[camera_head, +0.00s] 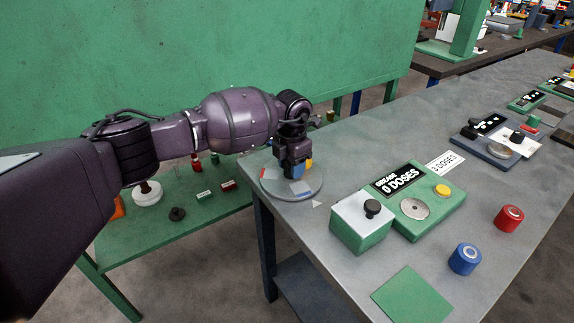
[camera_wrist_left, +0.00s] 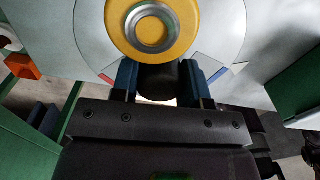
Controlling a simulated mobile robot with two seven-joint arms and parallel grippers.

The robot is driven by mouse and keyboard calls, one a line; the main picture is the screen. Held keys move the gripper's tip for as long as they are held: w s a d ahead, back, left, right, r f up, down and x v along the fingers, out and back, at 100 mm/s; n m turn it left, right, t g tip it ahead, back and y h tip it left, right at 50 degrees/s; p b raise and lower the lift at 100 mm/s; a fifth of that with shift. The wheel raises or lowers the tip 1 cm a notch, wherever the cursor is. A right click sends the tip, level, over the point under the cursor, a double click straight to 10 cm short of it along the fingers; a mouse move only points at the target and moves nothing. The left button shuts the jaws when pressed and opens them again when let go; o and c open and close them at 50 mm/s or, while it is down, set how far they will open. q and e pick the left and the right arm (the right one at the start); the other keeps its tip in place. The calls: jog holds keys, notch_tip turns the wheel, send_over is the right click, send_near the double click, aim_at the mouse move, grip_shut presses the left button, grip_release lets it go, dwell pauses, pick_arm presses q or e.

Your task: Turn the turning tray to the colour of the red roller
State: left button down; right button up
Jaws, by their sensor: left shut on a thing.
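The turning tray (camera_head: 276,189) is a round grey disc at the table's left corner, with a red mark at its left and a blue patch at its front. A white pointer mark (camera_head: 317,204) lies on the table by its front right rim. My left gripper (camera_head: 297,172) is over the tray, shut on a dark knob (camera_wrist_left: 158,82). A yellow roller (camera_wrist_left: 152,28) with a metal ring is right beside the knob in the left wrist view, where tray edge marks show red and blue. The red roller (camera_head: 509,218) stands upright on the table at the right. My right gripper is not in view.
A blue roller (camera_head: 465,259) and a flat green mat (camera_head: 411,295) are at the front. A green grease unit (camera_head: 420,212) reading 0 doses, with a knobbed box (camera_head: 362,220), stands right of the tray. A lower green table (camera_head: 195,220) with small parts is at left.

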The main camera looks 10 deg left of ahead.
pick_arm(q)
jog(key=shift+r, duration=0.1)
jog(key=c, duration=0.6)
grip_release()
notch_tip(320, 180, up, 11)
jog(key=shift+f+p, duration=0.15)
jog(key=shift+p, duration=0.45)
